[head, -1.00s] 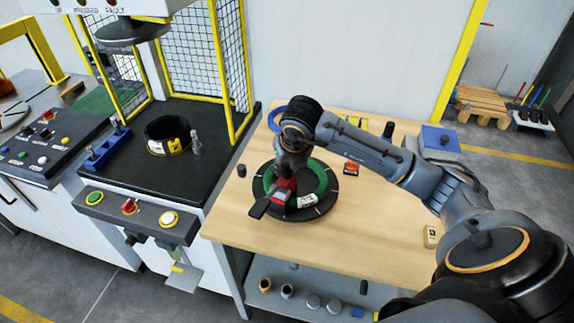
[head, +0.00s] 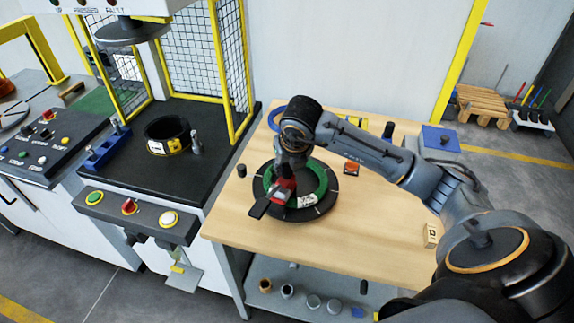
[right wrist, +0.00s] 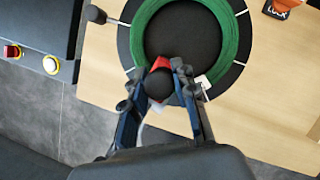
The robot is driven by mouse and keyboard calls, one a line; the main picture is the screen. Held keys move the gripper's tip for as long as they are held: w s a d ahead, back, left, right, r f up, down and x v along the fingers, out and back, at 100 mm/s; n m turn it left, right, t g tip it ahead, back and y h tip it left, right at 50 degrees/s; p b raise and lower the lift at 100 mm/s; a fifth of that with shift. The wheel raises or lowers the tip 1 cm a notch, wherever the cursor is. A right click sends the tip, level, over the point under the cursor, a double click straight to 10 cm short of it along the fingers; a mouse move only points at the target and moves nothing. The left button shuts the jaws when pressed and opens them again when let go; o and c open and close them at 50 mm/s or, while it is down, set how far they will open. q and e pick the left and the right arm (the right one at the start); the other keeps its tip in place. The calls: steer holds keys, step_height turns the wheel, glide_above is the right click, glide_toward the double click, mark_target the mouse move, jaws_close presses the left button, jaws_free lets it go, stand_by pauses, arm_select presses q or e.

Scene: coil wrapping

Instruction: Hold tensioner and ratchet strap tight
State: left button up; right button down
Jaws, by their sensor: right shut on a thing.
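A green coil (head: 318,178) lies on a round black turntable (head: 322,206) on the wooden table; the coil also fills the top of the right wrist view (right wrist: 232,40). The red tensioner (head: 284,188), with a black lever sticking out to the lower left, sits at the coil's near left edge. My right gripper (right wrist: 160,82) is shut on the tensioner, whose red body (right wrist: 160,64) and round black end show between the fingers. A white label lies on the coil beside it. I cannot make out the strap. My left gripper is not in view.
A press station (head: 120,165) with yellow guards and a button panel stands to the left. The wooden table (head: 390,235) is mostly clear at the right, with a blue box (head: 440,140) and an orange lock item (head: 351,168) behind. A lower shelf holds several small cylinders.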

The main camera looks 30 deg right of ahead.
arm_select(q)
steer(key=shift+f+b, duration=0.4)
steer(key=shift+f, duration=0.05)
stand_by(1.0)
